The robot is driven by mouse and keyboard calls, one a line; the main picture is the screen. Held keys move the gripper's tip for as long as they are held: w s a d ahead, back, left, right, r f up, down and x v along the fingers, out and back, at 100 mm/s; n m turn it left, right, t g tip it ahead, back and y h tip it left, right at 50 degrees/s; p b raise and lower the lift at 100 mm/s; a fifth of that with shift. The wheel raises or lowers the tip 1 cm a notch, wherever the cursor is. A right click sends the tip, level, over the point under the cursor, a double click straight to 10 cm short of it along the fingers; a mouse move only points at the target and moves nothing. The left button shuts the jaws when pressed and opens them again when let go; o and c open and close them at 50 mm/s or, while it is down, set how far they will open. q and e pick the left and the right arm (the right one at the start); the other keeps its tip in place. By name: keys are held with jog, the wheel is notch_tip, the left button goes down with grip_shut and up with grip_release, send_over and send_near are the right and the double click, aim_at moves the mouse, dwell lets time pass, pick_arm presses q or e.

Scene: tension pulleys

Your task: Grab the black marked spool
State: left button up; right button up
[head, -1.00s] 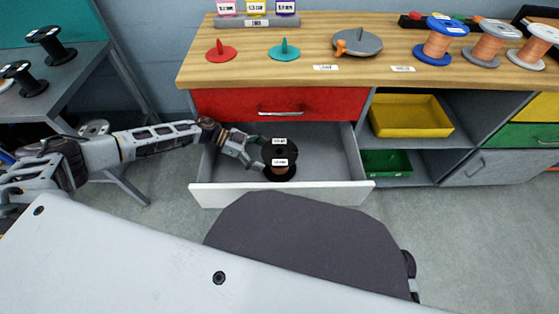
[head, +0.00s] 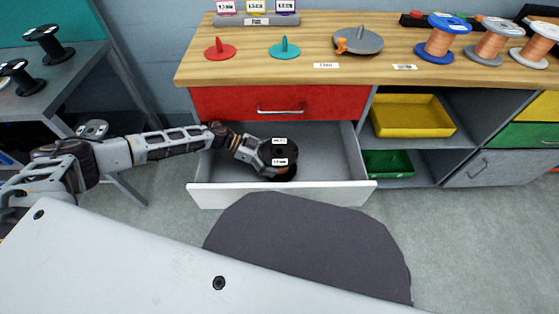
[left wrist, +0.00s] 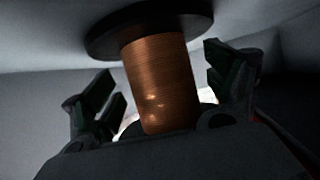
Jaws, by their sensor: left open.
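The black spool (head: 288,152) with white labels on its top stands in the open white drawer (head: 283,193). In the left wrist view its copper-wound core (left wrist: 161,85) shows under a black flange. My left gripper (head: 266,155) reaches into the drawer from the left and is at the spool's left side. In the left wrist view the two dark fingers (left wrist: 168,88) are spread, one on each side of the copper core, with gaps visible. My right gripper is not in view.
A red drawer (head: 280,103) sits right above the open one, under the wooden worktop (head: 300,72). A yellow bin (head: 412,117) and a green bin (head: 386,163) stand on shelves to the right.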

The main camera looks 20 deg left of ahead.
aim_at(274, 160)
pick_arm(q)
jog(key=c, duration=1.6)
jog(key=shift+o, duration=0.2)
jog(key=shift+r, duration=0.15)
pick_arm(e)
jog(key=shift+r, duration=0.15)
pick_arm(q)
jog(key=shift+r+p, duration=0.5)
jog(key=s+p, duration=0.1)
jog(key=s, duration=0.1)
jog(key=s+d+r+p, duration=0.1)
jog(key=shift+s+p, duration=0.35)
notch_tip(274, 160, up, 8)
jog(key=p, duration=0.3)
jog(key=shift+f, duration=0.25)
notch_tip(274, 160, up, 4)
jog(key=shift+f+p, duration=0.1)
jog(key=shift+p, duration=0.75)
jog(key=shift+d+r, duration=0.1)
jog(key=shift+r, duration=0.7)
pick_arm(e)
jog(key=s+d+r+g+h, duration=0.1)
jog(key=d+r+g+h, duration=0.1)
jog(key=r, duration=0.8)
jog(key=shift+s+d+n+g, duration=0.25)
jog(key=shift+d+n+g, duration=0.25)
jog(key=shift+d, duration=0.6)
